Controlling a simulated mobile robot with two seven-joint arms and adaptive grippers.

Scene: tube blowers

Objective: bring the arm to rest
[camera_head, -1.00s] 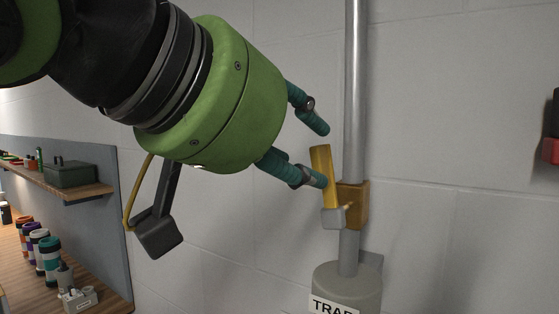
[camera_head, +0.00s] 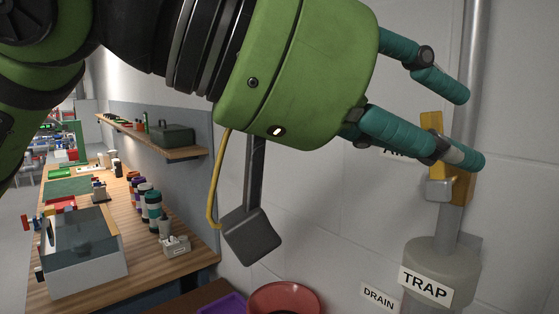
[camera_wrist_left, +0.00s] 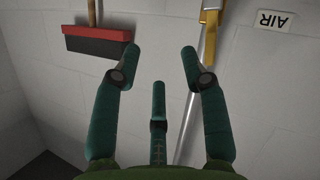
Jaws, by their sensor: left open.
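My left gripper (camera_head: 468,128) is open and empty, with teal jointed fingers on a green body. Its fingers also show spread in the left wrist view (camera_wrist_left: 159,62), with nothing between them. In the head view one finger crosses in front of the yellow valve handle (camera_head: 431,122) and hides part of it and its brass body; I cannot see contact. The handle shows at the top of the left wrist view (camera_wrist_left: 211,16), beyond the fingertips. The grey pipe (camera_head: 474,60) runs down into the grey trap (camera_head: 440,268). My right gripper is not in view.
A block wall stands behind the gripper. A wooden bench (camera_head: 185,257) with several tubes and a grey machine (camera_head: 82,262) is at the left, under a shelf (camera_head: 180,152). A red bowl (camera_head: 285,299) is below. A red-and-black broom head (camera_wrist_left: 97,40) shows in the wrist view.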

